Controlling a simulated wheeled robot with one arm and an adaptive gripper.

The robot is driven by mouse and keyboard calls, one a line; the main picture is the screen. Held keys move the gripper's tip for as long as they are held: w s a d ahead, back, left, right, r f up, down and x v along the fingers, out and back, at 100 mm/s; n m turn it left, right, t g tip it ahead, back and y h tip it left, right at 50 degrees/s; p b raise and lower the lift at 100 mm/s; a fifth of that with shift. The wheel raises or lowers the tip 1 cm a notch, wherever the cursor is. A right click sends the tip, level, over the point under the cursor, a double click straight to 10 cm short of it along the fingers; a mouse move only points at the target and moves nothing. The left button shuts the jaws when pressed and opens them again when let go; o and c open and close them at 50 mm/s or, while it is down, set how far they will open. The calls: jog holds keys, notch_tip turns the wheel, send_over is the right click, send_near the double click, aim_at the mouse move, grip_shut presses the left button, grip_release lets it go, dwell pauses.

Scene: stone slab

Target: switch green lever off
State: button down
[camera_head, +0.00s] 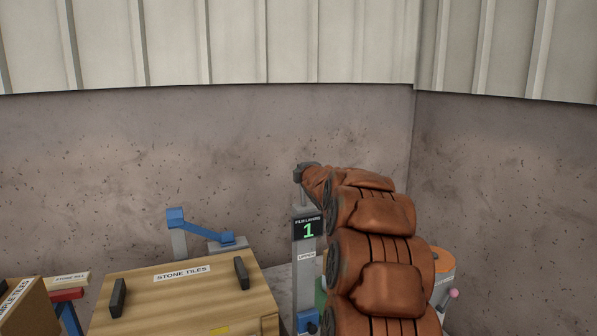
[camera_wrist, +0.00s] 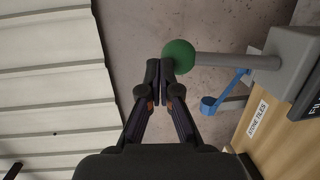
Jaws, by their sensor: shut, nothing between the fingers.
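The green lever shows in the wrist view as a round green knob (camera_wrist: 179,56) on a grey rod (camera_wrist: 236,61). The rod runs from the knob to a grey housing (camera_wrist: 290,62) at the right. My gripper (camera_wrist: 166,66) is shut and empty, its fingertips right beside the knob and overlapping its edge in the picture. I cannot tell whether they touch it. In the head view a grey post (camera_head: 304,270) carries a black display (camera_head: 307,228) reading 1. My arm hides the knob and my fingers there.
A wooden box (camera_head: 185,295) labelled STONE TILES, with black handles, stands left of the post. A blue arm-like part (camera_head: 200,228) stands behind it. A cardboard box (camera_head: 22,308) and a red and blue stand (camera_head: 67,300) are at far left. The concrete wall (camera_head: 210,150) is behind.

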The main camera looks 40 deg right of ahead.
jog(key=shift+w, duration=0.3)
dwell(0.4)
jog(key=s+a+r, duration=0.5)
jog(key=s+r, duration=0.3)
jog(key=s, duration=0.2)
jog(key=shift+a+b, duration=0.35)
jog(key=shift+f, duration=0.1)
dwell(0.6)
jog(key=s+a+f+m+g+y, duration=0.2)
jog(key=s+a+f+m+g, duration=0.3)
jog(key=a+f, duration=0.6)
jog(key=s+a+f+m+g+y, duration=0.25)
jog(key=s+a+f, duration=0.45)
jog(key=a+f, duration=0.45)
jog(key=s+a+f+m+g+y, duration=0.1)
jog(key=s+a+f+g, duration=0.2)
jog(key=s, duration=0.6)
jog(key=s+a+f+m+g+y, duration=0.1)
jog(key=s+a+f+m+g, duration=0.1)
jog(key=s+a, duration=0.6)
jog(key=s+a+f+m+g+y, duration=0.1)
jog(key=s+a+f+g, duration=0.3)
jog(key=s, duration=0.6)
jog(key=shift+s+a+m, duration=0.25)
jog(key=shift+a+m, duration=0.3)
jog(key=shift+a, duration=0.55)
